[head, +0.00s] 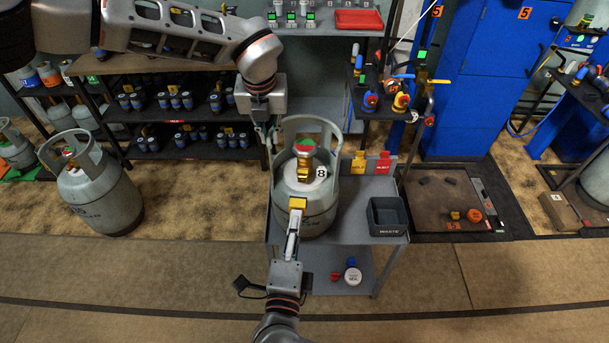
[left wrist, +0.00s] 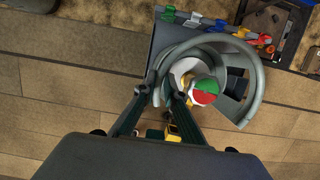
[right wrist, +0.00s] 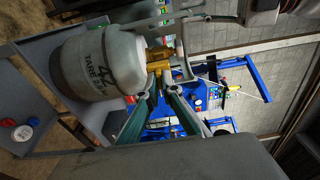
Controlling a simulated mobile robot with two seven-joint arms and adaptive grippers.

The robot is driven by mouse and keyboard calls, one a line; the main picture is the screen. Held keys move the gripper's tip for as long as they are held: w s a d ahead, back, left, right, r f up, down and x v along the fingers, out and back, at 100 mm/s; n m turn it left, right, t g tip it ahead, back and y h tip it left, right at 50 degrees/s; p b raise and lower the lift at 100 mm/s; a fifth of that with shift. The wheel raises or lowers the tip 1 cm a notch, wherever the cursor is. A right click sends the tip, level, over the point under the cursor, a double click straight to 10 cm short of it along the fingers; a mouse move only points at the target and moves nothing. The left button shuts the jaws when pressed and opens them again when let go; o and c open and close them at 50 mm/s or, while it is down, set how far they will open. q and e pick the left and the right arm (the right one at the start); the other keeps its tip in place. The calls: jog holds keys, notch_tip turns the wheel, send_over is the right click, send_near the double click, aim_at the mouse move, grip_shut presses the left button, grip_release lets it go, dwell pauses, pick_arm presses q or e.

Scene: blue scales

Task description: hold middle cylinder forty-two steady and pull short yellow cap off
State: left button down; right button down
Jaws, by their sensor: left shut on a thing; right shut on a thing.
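The middle cylinder forty-two (head: 318,222) stands upright on a grey cart, with "42" and a tare marking readable on its side in the right wrist view (right wrist: 92,65). A red and green disc (head: 305,146) tops its brass valve (head: 303,172). My left gripper (head: 268,140) is shut on the left side of the cylinder's collar, with the rim between its fingers in the left wrist view (left wrist: 164,94). My right gripper (head: 296,216) is shut on the short yellow cap (head: 298,203), in front of the valve.
A dark waste bin (head: 388,230) stands on the cart (head: 352,205) right of the cylinder. Yellow and red tags (head: 383,162) stand behind it. Small red and white parts (head: 352,276) lie on the lower shelf. Another grey cylinder (head: 100,200) stands on the floor at left.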

pick_arm(q)
jog(key=shift+a, duration=0.1)
jog(key=c, duration=2)
grip_release()
